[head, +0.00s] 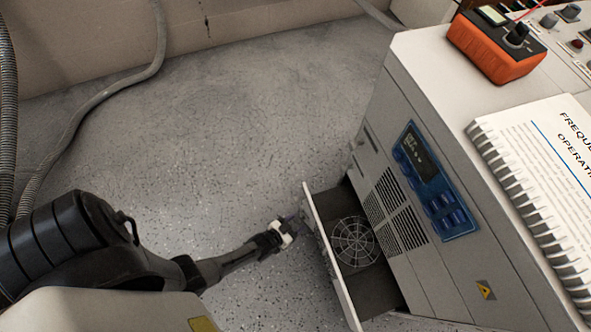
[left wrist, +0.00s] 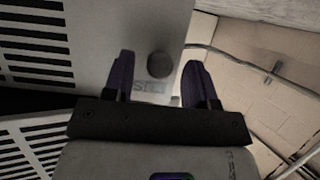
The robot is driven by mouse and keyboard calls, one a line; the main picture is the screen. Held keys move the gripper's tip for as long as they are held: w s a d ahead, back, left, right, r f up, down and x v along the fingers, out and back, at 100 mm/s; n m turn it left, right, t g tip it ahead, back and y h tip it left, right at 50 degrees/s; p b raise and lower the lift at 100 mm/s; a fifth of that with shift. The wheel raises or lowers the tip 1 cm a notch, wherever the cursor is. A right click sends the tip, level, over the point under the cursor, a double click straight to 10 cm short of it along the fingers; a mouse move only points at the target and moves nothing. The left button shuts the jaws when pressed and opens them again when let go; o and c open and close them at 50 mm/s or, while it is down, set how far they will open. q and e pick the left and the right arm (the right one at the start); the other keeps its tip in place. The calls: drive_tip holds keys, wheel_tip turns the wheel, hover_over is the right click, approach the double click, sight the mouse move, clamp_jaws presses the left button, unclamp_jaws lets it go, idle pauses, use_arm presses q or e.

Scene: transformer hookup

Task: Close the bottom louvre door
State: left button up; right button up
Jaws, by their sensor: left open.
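The bottom louvre door (head: 329,258) of the light grey cabinet stands open, its thin panel swung out from the front. A round fan grille (head: 354,241) shows in the opening behind it. My left gripper (head: 291,224) is at the outer side of the door, near its far upper end. In the left wrist view my left gripper (left wrist: 161,83) is open, its two dark fingers apart. A dark round knob (left wrist: 158,65) on the slotted door panel (left wrist: 108,28) appears between the fingers; I cannot tell whether they touch it. My right gripper is not in view.
The cabinet (head: 420,85) carries a blue control panel (head: 436,180) above the opening. An orange meter (head: 494,50) and a spiral-bound manual (head: 535,150) lie on top. The speckled floor (head: 240,130) left of the door is clear; a grey hose (head: 100,100) runs at the far left.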

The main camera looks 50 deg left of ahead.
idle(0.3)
use_arm(q)
clamp_jaws()
idle(0.3)
